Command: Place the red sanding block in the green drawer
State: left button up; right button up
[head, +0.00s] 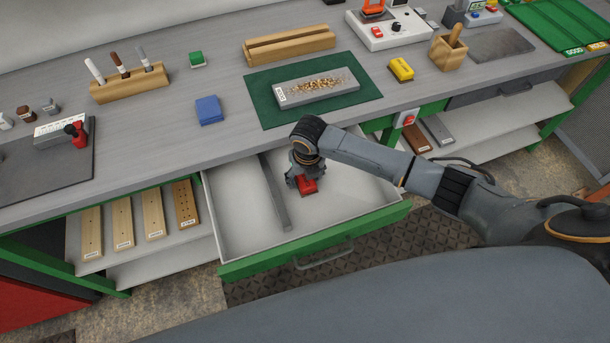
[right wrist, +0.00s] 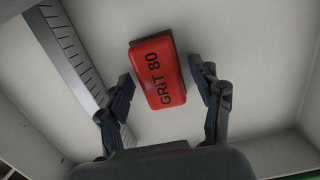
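The red sanding block (right wrist: 160,72), marked GRIT 80, lies on the floor of the open green-fronted drawer (head: 240,222), in the compartment right of the divider. It also shows in the head view (head: 307,186), partly covered by my right gripper (head: 304,178). My right gripper reaches down into the drawer above the block. In the right wrist view its fingers (right wrist: 161,72) stand apart on either side of the block, with a visible gap on both sides. My left gripper is not in view.
A grey divider (head: 274,195) runs along the drawer, left of the block. The drawer's left compartment is empty.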

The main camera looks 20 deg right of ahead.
aim_at(307, 182)
jog(key=shift+r, duration=0.2)
notch_tip(307, 182, up, 12)
jog(key=s, duration=0.1)
jog(key=shift+s+b, duration=0.2)
jog(key=shift+b, duration=0.25)
